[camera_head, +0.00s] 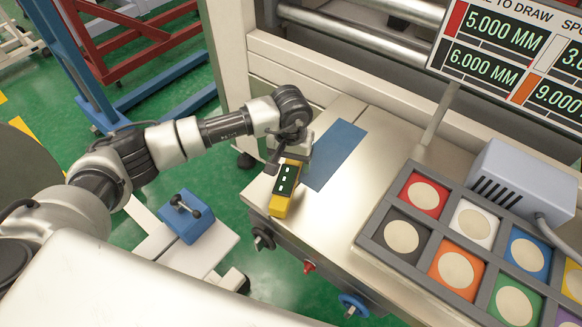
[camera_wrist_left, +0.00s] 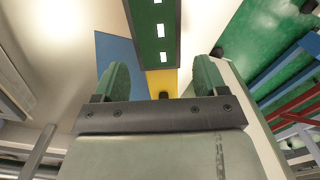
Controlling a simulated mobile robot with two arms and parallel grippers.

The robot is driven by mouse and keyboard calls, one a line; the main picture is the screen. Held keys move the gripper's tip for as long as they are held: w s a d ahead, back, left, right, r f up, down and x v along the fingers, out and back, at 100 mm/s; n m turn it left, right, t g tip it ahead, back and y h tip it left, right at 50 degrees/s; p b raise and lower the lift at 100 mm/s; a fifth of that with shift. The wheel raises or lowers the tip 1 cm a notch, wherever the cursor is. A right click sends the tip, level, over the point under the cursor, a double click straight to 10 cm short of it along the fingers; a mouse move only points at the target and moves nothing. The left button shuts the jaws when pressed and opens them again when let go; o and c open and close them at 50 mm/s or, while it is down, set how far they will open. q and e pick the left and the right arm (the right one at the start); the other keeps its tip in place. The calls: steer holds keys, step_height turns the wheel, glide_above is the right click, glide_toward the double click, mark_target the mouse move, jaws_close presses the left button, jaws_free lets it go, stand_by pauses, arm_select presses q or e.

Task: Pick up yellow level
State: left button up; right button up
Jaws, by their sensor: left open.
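The yellow level (camera_head: 279,206) lies on the machine's metal table near its left edge, with a dark green top face bearing white marks. In the left wrist view the level (camera_wrist_left: 154,35) runs from the top edge down to between the fingers, its yellow end lowest. My left gripper (camera_head: 287,160) is over the far end of the level and hides part of it. In the wrist view the left gripper (camera_wrist_left: 161,76) is open, with one green-padded finger on each side of the level. I cannot tell the height gap. My right gripper is not in view.
A blue mat (camera_head: 334,152) lies right beside the level. A grey rack (camera_head: 365,243) with coloured squares and pale discs fills the table's right. A grey vented box (camera_head: 525,180) stands behind it. Knobs line the table's front. Bare table lies between level and rack.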

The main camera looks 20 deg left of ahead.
mark_target(291, 169)
arm_select(q)
steer(key=f, duration=0.1)
steer(key=f+p, duration=0.1)
steer(key=f, duration=0.1)
steer(key=shift+s+f+p, duration=0.2)
steer(key=shift+s+p, duration=0.05)
steer(key=shift+p, duration=0.1)
steer(key=shift+f, duration=0.3)
steer(key=shift+w, duration=0.1)
steer(key=shift+c, duration=0.6)
steer(key=c, duration=0.9)
steer(key=shift+c, duration=0.9)
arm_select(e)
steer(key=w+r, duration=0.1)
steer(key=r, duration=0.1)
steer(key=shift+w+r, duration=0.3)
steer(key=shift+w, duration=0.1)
arm_select(q)
steer(key=shift+r, duration=0.1)
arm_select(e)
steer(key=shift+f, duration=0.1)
